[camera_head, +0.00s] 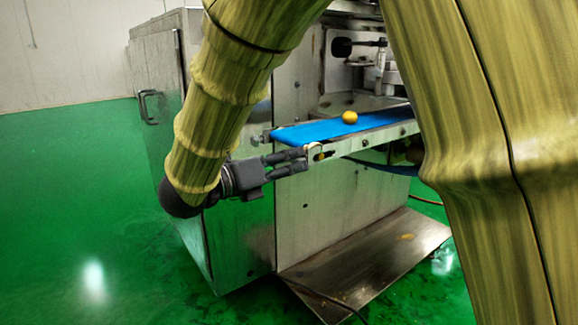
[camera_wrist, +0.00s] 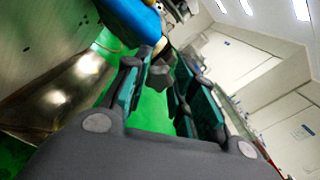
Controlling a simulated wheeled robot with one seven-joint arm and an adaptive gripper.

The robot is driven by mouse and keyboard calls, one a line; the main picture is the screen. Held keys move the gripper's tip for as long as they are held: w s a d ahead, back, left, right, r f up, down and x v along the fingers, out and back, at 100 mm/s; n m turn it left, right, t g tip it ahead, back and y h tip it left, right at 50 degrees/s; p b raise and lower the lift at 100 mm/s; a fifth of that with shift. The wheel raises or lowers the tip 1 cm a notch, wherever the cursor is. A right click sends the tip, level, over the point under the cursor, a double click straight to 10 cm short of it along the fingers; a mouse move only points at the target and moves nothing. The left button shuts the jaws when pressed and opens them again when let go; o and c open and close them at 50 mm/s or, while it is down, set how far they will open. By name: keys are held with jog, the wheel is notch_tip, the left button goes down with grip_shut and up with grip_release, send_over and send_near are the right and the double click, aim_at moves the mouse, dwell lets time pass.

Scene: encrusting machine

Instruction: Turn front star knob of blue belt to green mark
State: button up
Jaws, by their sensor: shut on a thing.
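The blue belt (camera_head: 335,128) runs along a narrow metal conveyor on the machine, and its near end also shows in the wrist view (camera_wrist: 130,18). My gripper (camera_head: 302,160) is at the belt's front end, just below the belt surface. In the wrist view my gripper (camera_wrist: 163,62) has its fingertips closed around a small dark grey knob (camera_wrist: 160,77), which appears to be the front star knob. The fingers hide part of the knob. In the head view the knob is hidden or too small to tell. I cannot make out a green mark against the green floor.
A yellow ball (camera_head: 350,117) sits on the belt. The metal machine body (camera_head: 310,215) stands close behind my gripper. A metal plate (camera_head: 370,262) lies low in front of it. Open green floor (camera_head: 70,190) is at the left.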

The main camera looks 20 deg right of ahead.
jog(key=shift+f, duration=0.1)
jog(key=o, duration=1)
jog(key=shift+o, duration=0.2)
jog(key=v, duration=1.2)
